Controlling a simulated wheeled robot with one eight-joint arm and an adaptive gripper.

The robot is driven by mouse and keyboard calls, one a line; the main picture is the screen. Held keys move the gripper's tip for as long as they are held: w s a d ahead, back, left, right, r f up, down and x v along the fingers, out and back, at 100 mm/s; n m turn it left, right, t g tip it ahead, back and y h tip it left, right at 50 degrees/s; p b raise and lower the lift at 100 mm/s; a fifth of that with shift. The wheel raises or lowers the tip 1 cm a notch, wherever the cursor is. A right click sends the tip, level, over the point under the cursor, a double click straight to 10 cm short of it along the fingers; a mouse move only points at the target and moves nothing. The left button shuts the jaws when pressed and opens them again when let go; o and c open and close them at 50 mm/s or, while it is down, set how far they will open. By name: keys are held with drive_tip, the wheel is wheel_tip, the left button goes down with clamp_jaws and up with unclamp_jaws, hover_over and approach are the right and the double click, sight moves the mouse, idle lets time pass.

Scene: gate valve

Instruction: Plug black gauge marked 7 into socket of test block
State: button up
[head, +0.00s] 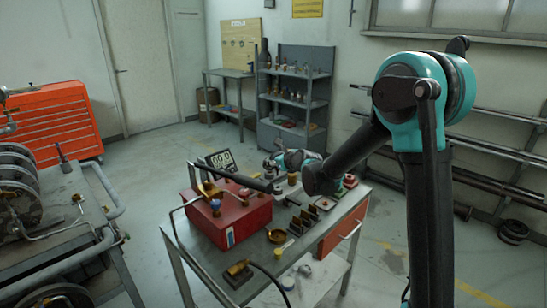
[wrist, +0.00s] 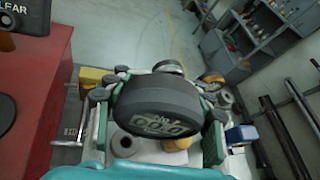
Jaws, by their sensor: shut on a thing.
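My gripper (wrist: 158,125) is shut on a black round gauge (wrist: 155,95) in the wrist view, with one teal-and-grey finger on each side of it. The gauge's face shows a small digital readout and the letters "NO"; the number after them is too small to read surely. Below the gauge is a pale grey surface with a round dark-centred opening (wrist: 124,144); I cannot tell whether this is the test block's socket. The gauge's lower end is hidden. In the head view my gripper (head: 292,160) is over the workbench, behind the red box, and the gauge is not clear.
A red box (head: 228,222) with pipes and a blue-knobbed fitting stands on the bench (head: 185,250); its side also shows at left in the wrist view (wrist: 35,90). A black display (head: 221,161) stands behind it. Small brass parts and dark slotted holders (head: 312,218) crowd the bench.

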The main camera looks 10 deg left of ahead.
drive_tip(key=shift+f, duration=2.25)
drive_tip(key=shift+c, duration=0.2)
drive_tip(key=shift+f, duration=1.8)
drive_tip(key=o, duration=1.6)
drive_tip(key=v, duration=1.2)
